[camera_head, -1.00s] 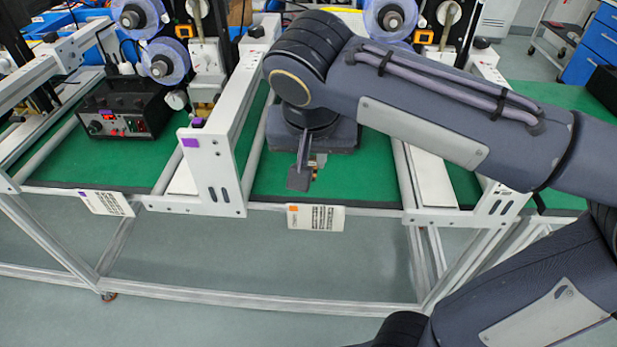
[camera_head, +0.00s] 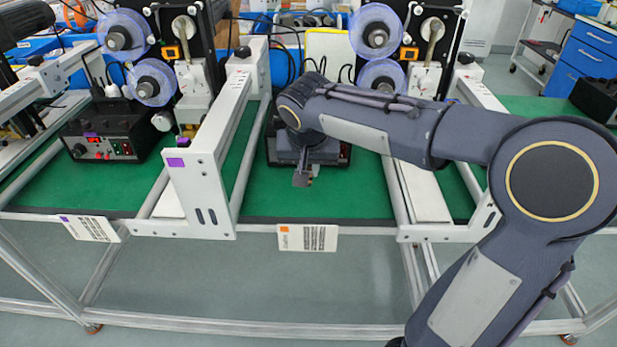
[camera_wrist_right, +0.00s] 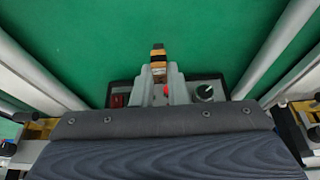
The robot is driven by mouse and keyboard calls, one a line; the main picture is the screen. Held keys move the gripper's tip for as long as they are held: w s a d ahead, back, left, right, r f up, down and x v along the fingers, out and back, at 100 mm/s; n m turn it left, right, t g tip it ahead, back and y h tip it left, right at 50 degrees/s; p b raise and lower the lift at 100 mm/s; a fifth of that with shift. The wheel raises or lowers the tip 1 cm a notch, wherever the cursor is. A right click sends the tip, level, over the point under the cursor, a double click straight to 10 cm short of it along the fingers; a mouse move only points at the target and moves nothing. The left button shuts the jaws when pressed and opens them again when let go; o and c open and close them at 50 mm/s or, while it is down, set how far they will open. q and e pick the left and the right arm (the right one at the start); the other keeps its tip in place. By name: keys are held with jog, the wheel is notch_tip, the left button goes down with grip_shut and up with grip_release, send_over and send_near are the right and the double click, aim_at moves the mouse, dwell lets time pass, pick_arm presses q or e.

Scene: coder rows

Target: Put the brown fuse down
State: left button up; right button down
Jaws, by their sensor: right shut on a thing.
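My right gripper (camera_head: 303,179) reaches in from the right and points down over the green mat (camera_head: 350,195) of the middle bay. In the right wrist view my right gripper (camera_wrist_right: 159,72) is shut on the brown fuse (camera_wrist_right: 158,54), a small piece with dark and yellow-tan bands. The fuse's end sticks out past the fingertips, with green mat behind it. I cannot tell whether it touches the mat. In the head view the fuse is too small to make out clearly. My left gripper is in neither view.
A black control box (camera_head: 344,153) stands behind my right gripper, partly hidden; its knob (camera_wrist_right: 204,92) shows in the right wrist view. White rails (camera_head: 203,190) flank the bay. Another control box (camera_head: 108,132) stands at left. The mat's front is clear above the orange-marked label (camera_head: 307,238).

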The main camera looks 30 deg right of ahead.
jog(key=shift+f, duration=1.2)
jog(key=shift+s+f, duration=0.1)
jog(key=shift+f, duration=0.05)
jog(key=shift+f+b, duration=0.15)
jog(key=shift+b, duration=0.25)
jog(key=c, duration=1.4)
grip_release()
jog(key=shift+c, duration=0.2)
